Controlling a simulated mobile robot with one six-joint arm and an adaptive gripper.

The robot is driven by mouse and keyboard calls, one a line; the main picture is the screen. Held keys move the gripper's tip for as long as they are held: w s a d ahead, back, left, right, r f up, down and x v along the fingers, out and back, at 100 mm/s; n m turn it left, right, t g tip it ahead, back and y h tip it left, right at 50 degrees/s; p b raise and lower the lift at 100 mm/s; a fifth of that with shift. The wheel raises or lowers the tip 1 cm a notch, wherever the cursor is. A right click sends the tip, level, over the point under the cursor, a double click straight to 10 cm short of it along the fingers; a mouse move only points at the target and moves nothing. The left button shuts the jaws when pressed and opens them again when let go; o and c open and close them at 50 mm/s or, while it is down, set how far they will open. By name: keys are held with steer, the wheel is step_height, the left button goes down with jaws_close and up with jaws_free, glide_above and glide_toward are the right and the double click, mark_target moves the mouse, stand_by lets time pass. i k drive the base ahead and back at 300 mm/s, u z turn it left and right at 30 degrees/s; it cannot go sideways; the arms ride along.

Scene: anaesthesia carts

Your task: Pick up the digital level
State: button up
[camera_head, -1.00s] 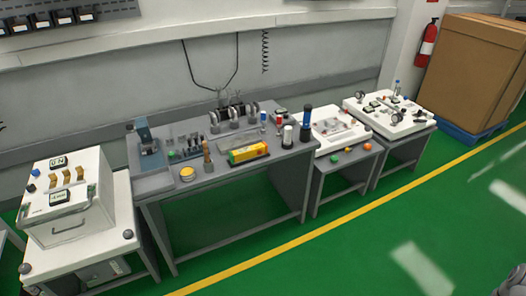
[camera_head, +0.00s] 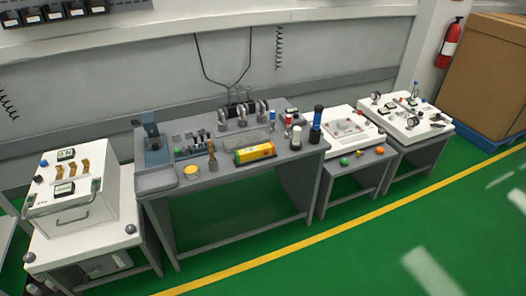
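I cannot pick out the digital level with certainty. A long yellow box-like item with red and green parts (camera_head: 255,153) lies at the front of the grey central workbench (camera_head: 232,169); it is too small to identify. Small dark displays also show on the white case (camera_head: 72,212) at the left, but they appear to be part of it. My gripper is not in view.
The bench also holds a blue-grey device (camera_head: 152,140), a yellow round tin (camera_head: 192,171), a dark blue-topped cylinder (camera_head: 317,125) and a white cylinder (camera_head: 296,139). Two smaller tables with white units (camera_head: 338,127) stand to its right. The green floor (camera_head: 390,240) in front is clear.

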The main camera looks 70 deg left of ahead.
mark_target(255, 153)
steer(key=z, duration=0.2)
steer(key=i, duration=2.1)
steer(key=u, duration=2.2)
